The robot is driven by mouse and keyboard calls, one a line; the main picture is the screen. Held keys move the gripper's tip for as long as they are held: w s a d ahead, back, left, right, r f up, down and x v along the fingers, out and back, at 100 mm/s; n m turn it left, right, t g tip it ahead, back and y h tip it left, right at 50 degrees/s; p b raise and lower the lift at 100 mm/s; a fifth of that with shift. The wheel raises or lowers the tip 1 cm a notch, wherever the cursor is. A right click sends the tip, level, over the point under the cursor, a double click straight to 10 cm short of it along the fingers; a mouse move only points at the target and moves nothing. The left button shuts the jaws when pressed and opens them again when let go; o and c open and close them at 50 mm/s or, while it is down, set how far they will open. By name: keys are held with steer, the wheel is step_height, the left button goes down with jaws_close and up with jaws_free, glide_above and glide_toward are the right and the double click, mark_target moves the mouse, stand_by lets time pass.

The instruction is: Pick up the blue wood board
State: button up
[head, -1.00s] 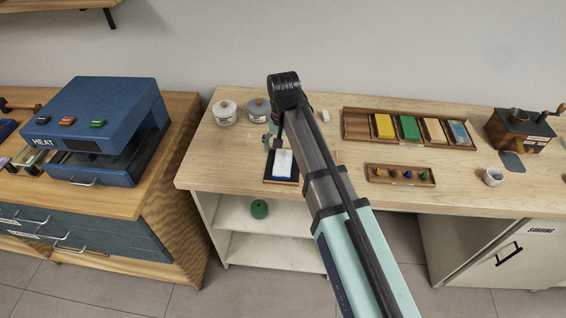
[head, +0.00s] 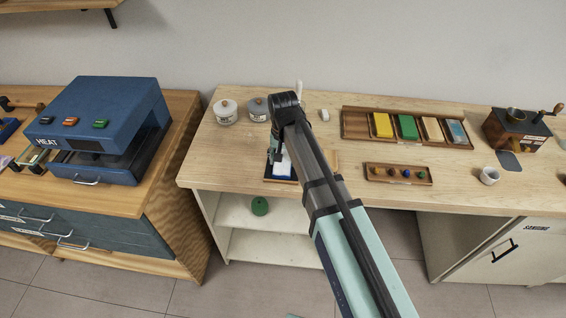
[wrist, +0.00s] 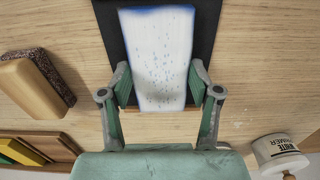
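A board with a whitish, droplet-speckled face and blue edges (wrist: 158,50) lies on a dark tray (wrist: 204,22). In the head view, the board (head: 284,168) is partly hidden by my arm, and the tray (head: 272,180) lies near the bench's front edge. My gripper (wrist: 160,82) is open, with one finger on each side of the board. The fingertips are close to its edges; I cannot tell if they touch.
The long rack (head: 357,125) also holds yellow, green and cream pieces. A small tray of coloured knobs (head: 398,181) stands in front of it. Two lidded jars (head: 226,112) stand at the back left. A wooden block (wrist: 28,88) lies left in the wrist view.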

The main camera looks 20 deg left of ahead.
steer(key=c, duration=0.3)
steer(key=shift+r, duration=0.1)
